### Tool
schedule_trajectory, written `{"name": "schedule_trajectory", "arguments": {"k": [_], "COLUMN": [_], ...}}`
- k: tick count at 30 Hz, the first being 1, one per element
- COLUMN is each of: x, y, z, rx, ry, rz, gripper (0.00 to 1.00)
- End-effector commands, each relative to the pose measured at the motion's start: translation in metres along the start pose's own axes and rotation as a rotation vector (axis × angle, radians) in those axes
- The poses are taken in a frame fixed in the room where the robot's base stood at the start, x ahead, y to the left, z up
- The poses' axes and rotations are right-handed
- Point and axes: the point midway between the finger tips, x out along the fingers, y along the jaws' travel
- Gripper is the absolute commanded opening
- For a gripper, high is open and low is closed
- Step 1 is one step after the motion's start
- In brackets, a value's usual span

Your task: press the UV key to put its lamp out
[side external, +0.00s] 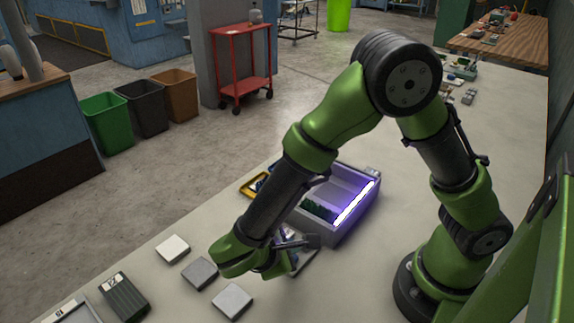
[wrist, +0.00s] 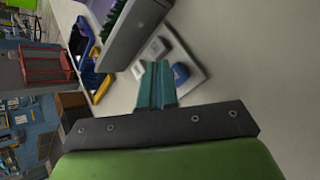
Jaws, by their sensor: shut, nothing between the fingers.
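A grey inspection box (side external: 362,222) stands on the table, its violet-white lamp strip (side external: 355,204) lit. Green turf (side external: 318,209) lies inside; the box also shows in the wrist view (wrist: 130,35). In front of the box is a pale key panel (wrist: 199,72). It carries a blue key (wrist: 181,73) and pale keys (wrist: 155,47); I cannot read which is UV. My gripper (side external: 313,241) is shut and empty over the panel, hiding part of it in the side view. In the wrist view its fingertips (wrist: 155,66) overlap the panel's near side; contact cannot be told.
Pale and grey square tiles (side external: 173,249) and a dark labelled block (side external: 124,297) lie at the front left. The table right of the box is clear up to my base.

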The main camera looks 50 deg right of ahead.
Motion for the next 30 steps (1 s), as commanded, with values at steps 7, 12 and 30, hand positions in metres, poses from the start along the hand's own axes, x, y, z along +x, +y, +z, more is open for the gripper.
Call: {"name": "schedule_trajectory", "arguments": {"k": [7,12,30], "x": [0.0,0.0016,0.0067], "y": [0.0,-0.0012,-0.0049], "z": [0.0,-0.0011,-0.005], "rx": [0.0,-0.001,0.0], "ry": [0.0,-0.001,0.0], "rz": [0.0,0.0,0.0], "gripper": [0.0,0.0,0.0]}}
